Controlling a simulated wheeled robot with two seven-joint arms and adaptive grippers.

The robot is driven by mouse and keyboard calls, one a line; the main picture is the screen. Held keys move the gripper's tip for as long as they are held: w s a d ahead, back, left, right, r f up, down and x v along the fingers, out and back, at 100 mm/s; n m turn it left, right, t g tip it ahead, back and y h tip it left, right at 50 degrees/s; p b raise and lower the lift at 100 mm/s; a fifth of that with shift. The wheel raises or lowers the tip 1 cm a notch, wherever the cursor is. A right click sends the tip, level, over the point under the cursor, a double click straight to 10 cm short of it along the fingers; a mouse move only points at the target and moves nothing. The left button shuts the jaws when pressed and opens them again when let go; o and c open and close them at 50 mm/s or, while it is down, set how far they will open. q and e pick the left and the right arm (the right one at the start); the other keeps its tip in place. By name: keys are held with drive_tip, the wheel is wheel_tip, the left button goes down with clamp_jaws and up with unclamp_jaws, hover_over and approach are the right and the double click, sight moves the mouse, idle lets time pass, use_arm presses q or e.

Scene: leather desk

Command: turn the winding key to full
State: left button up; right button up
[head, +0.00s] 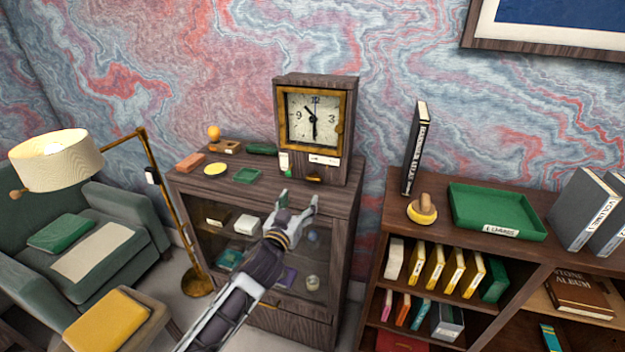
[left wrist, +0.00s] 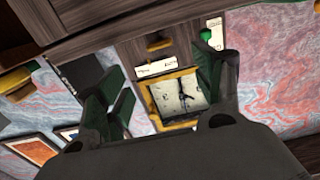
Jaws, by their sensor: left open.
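A dark wooden clock (head: 314,122) with a brass-framed dial stands on the cabinet top. Its glazed door looks closed, with a small brass knob at the right. A white label (head: 324,160) and a brass piece (head: 314,180) are below the dial; I cannot tell whether that piece is a handle or the winding key. My left gripper (head: 298,204) is open and empty, in front of the cabinet and below the clock. In the left wrist view the clock (left wrist: 172,68) appears upside down between the spread fingers, with the brass piece (left wrist: 158,43) above its label.
A bookshelf with a green tray (head: 497,212) stands at right, a lamp (head: 57,160) at left.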

use_arm(q)
approach(313, 179)
drive_tip(key=shift+w, duration=0.85)
drive_tip(key=shift+p+x, duration=0.8)
drive_tip(key=shift+x, duration=3.35)
drive_tip(key=shift+d, duration=0.15)
drive_tip(key=c, duration=1)
drive_tip(key=shift+m, duration=0.3)
drive_tip(key=shift+m, duration=1.1)
